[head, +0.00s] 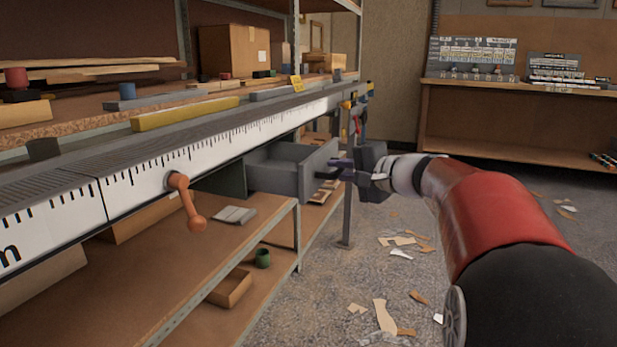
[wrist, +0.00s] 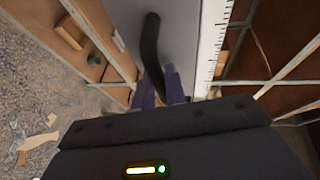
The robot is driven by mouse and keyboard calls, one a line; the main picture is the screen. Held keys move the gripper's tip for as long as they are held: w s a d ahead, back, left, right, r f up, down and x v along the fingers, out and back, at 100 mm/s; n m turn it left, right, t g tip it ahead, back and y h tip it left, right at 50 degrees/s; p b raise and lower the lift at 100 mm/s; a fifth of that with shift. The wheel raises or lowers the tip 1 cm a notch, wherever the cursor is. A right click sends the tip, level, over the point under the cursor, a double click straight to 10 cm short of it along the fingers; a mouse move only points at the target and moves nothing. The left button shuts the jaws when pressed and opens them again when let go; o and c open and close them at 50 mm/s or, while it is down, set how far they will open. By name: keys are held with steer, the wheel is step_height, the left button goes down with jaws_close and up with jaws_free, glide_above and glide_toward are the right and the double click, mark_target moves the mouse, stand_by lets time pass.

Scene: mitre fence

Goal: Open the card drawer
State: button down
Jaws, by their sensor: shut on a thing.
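The card drawer (head: 290,182) is a grey box under the long ruler-marked beam. It stands out from the beam, with part of its inside showing from above. Its dark curved handle (wrist: 151,40) crosses the grey drawer front (wrist: 184,40) in the wrist view. My gripper (head: 338,168) is at the drawer front and shut on the handle. Its purple fingers also show in the wrist view (wrist: 160,86), at the handle's lower end. The exact finger contact is partly hidden.
The ruler beam (head: 240,137) runs along the drawer, with an orange crank (head: 187,203) sticking out of it. Shelves below hold a green cup (head: 262,258) and a small box (head: 231,287). Scraps (head: 383,316) litter the open floor at right. A bench (head: 510,148) stands behind.

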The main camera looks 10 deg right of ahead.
steer(key=s+d, duration=0.2)
steer(key=shift+d, duration=0.3)
steer(key=c, duration=1.7)
jaws_free()
steer(key=shift+w, duration=0.1)
steer(key=shift+c, duration=0.2)
steer(key=v, duration=0.7)
steer(key=shift+s+d, duration=0.2)
steer(key=shift+s, duration=0.15)
steer(key=shift+a, duration=0.1)
